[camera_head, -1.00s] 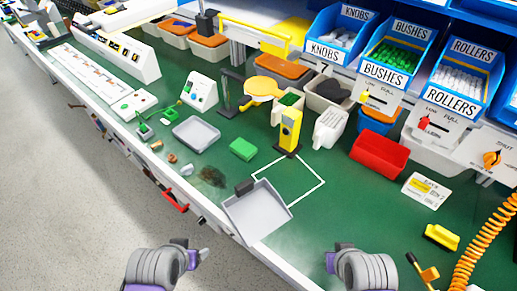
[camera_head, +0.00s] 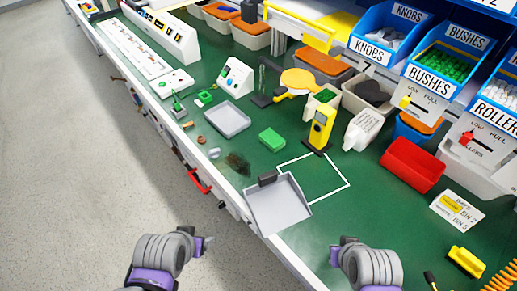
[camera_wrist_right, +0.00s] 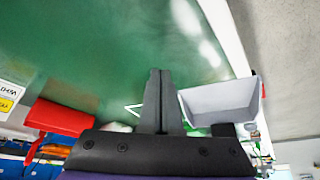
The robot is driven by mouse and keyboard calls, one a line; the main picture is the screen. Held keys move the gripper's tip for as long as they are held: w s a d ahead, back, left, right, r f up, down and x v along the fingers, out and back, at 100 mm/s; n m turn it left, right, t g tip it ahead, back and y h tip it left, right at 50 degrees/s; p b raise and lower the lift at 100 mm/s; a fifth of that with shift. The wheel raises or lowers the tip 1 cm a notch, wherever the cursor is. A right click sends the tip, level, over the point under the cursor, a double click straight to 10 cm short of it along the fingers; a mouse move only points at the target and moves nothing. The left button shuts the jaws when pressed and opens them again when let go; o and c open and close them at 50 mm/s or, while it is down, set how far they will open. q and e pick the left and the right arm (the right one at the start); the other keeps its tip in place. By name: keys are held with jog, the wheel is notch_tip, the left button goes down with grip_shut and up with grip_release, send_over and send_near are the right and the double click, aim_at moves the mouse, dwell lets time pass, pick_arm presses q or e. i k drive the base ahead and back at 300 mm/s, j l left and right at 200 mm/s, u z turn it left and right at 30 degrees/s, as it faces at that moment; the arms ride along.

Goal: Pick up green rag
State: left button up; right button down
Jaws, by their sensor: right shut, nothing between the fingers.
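A small green folded block (camera_head: 272,139), which looks like the rag, lies on the green bench top, right of a shallow grey tray (camera_head: 227,119) and left of the yellow device. My left gripper (camera_head: 206,244) is in front of the bench edge, low in the head view, well short of the green block; its jaw opening is unclear. My right gripper (camera_head: 337,252) is over the front part of the bench, right of the grey dustpan (camera_head: 278,205). In the right wrist view its fingers (camera_wrist_right: 161,75) are together and empty. The green block is not discernible there.
A yellow upright device (camera_head: 320,128) stands behind a white outlined square (camera_head: 345,184). A red bin (camera_head: 412,164) and a white bottle (camera_head: 363,129) stand to the right. A dark smudge (camera_head: 237,163) lies near the front edge. Labelled blue bins (camera_head: 440,67) line the back.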

aim_at(273, 141)
jog(key=i+j+u, duration=0.1)
jog(key=j, duration=0.25)
jog(key=i+j, duration=0.1)
jog(key=j, duration=0.25)
jog(key=i+j, duration=0.3)
jog(key=j, duration=0.15)
jog(key=u, duration=0.05)
